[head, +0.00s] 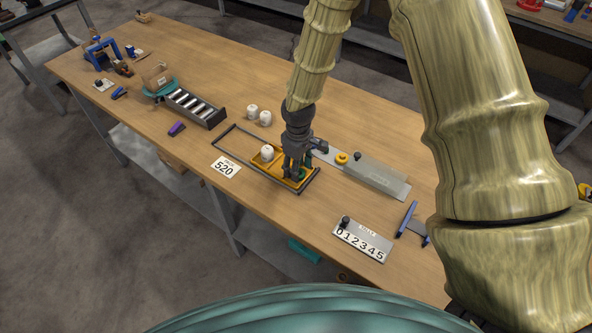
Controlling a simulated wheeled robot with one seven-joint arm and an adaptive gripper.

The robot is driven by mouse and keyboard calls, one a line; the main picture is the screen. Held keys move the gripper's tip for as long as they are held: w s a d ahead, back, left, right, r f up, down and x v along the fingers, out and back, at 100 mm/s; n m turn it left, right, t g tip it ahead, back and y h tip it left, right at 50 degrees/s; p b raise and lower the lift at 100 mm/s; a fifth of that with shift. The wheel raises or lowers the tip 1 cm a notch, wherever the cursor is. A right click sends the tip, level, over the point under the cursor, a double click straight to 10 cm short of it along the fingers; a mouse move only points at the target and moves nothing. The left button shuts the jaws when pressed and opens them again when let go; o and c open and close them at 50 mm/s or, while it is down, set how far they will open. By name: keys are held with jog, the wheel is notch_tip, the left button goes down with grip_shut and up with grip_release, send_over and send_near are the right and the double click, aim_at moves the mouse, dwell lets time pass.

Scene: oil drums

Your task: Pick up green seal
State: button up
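My gripper (294,172) points down over a yellow tray (258,166) in a dark frame on the wooden table. Its fingers are low, at the tray's right part. A small green piece (308,158), perhaps the green seal, shows just right of the fingers, partly hidden by them. Whether the fingers touch it or hold anything is too small to tell. A white drum-like piece (267,153) stands in the tray, left of my gripper.
Two white pieces (259,115) stand behind the tray. A number board (362,240) is nearer the front edge. A dark roller rack (195,108) stands left. Bare table lies between tray and board.

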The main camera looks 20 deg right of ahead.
jog(key=shift+s+f, duration=0.1)
jog(key=shift+s, duration=0.6)
jog(key=shift+d+f, duration=0.1)
jog(key=shift+f, duration=0.15)
jog(key=shift+w+f, duration=0.5)
jog(key=shift+w, duration=0.2)
jog(key=shift+s+r, duration=0.2)
jog(key=shift+s, duration=0.05)
jog(key=c, duration=0.6)
jog(key=shift+r, duration=0.1)
